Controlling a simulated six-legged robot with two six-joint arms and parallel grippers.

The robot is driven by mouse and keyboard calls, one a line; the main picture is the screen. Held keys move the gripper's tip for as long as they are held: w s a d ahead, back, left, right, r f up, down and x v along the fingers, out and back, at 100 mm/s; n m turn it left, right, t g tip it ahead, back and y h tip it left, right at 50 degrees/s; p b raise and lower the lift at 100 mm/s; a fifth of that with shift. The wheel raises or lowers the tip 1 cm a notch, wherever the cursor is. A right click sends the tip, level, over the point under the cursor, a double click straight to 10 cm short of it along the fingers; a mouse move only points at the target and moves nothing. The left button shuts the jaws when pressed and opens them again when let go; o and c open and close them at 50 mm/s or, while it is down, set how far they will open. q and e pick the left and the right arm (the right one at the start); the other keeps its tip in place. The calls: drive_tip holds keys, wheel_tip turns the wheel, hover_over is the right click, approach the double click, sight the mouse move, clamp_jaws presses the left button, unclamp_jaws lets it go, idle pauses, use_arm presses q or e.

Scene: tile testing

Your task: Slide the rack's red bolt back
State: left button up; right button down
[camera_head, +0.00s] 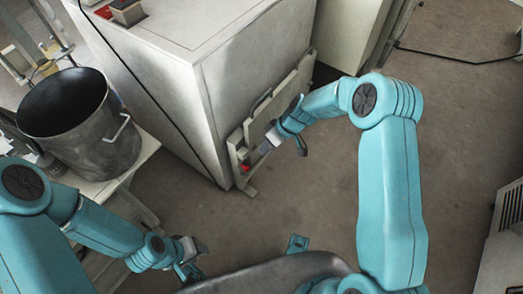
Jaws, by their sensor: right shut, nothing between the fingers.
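The rack (279,103) is a pale upright panel frame against the side of the large white cabinet. A small red part, which looks like the bolt (244,168), shows low at the rack's near left end. My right gripper (263,149) is shut and empty, just right of and slightly above the red part. Whether it touches the rack or the bolt cannot be told. My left gripper (198,247) is low at the bottom left, well away from the rack. Its fingers are too small and dark to tell whether they are open.
The white cabinet (150,70) fills the upper middle. A large dark metal pot (95,145) stands on a pale table (138,160) at left. A black cable (440,56) lies on the floor at upper right. The brown floor (300,210) below the rack is clear.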

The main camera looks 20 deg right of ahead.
drive_tip(key=p+v, duration=0.1)
drive_tip(key=v, duration=0.5)
drive_tip(key=shift+r+p, duration=0.2)
drive_tip(key=shift+p, duration=0.1)
drive_tip(key=shift+d, duration=0.1)
drive_tip(key=s+a+f+m+h, duration=0.1)
drive_tip(key=s+a+f+m, duration=0.15)
drive_tip(key=s, duration=0.55)
drive_tip(key=s+a+f+m+g, duration=0.1)
drive_tip(key=s+a+f+m, duration=0.2)
drive_tip(key=s, duration=0.5)
drive_tip(key=s+a+f+m+h, duration=0.1)
drive_tip(key=s+a+f+m, duration=0.2)
drive_tip(key=s, duration=0.5)
wheel_tip(320, 180, up, 26)
drive_tip(key=d+p, duration=0.1)
drive_tip(key=p, duration=2.5)
drive_tip(key=shift+s+p, duration=0.35)
drive_tip(key=shift+s, duration=0.1)
drive_tip(key=shift+d+f, duration=0.1)
drive_tip(key=shift+f, duration=0.05)
